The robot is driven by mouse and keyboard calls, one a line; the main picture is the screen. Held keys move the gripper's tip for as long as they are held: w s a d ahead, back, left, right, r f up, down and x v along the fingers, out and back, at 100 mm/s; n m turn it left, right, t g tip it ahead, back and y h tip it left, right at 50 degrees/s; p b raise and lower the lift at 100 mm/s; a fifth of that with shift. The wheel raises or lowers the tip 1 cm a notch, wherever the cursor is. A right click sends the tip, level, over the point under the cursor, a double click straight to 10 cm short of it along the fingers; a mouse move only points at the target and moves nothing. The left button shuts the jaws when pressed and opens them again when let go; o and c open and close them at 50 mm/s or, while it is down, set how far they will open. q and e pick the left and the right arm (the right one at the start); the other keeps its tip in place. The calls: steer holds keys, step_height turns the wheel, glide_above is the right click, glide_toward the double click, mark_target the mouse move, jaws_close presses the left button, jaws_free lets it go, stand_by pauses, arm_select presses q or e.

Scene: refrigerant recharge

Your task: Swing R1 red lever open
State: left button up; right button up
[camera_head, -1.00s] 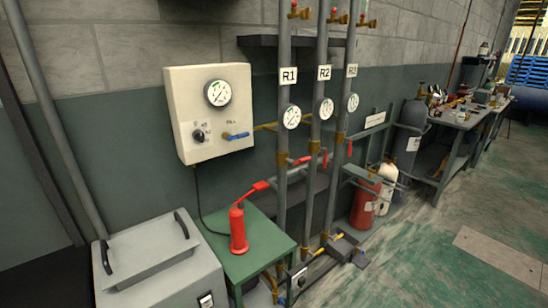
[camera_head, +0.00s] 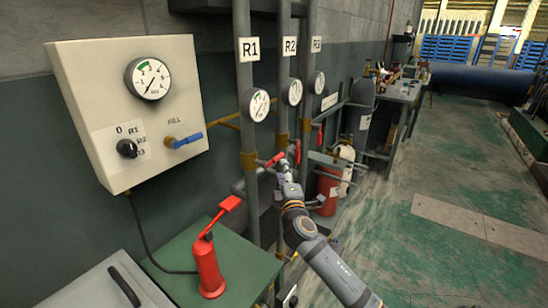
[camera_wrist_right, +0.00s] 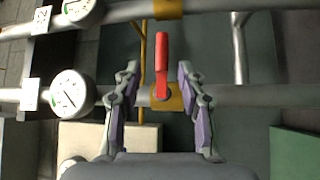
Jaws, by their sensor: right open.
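The R1 pipe carries a white R1 label (camera_head: 249,50) and a round gauge (camera_head: 258,104). Its red lever (camera_head: 275,159) sits below the gauge on a brass valve, sticking out across the pipe toward the right. In the right wrist view the red lever (camera_wrist_right: 162,58) points up from the brass valve (camera_wrist_right: 172,100) toward the neighbouring pipe. My right gripper (camera_head: 284,166) is at the lever. In its wrist view the open fingers (camera_wrist_right: 159,72) stand on either side of the lever, with gaps visible on both sides. My left gripper is not in view.
The R2 pipe (camera_head: 282,125) and R3 pipe (camera_head: 307,110) stand just beyond R1. A white control box (camera_head: 130,110) with a blue-handled FILL valve is on the wall at left. A red pump (camera_head: 208,268) stands on a green table (camera_head: 178,246). Floor at right is clear.

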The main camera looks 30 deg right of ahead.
mark_target(278, 156)
steer(key=x, duration=0.7)
steer(key=shift+w+d+p, duration=0.1)
steer(key=shift+w+p, duration=0.25)
steer(key=shift+w+d, duration=0.1)
steer(key=shift+w, duration=0.2)
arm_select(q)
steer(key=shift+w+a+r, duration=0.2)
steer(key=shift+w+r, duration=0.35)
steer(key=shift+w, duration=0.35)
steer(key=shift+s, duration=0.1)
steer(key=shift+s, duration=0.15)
arm_select(e)
jaws_close()
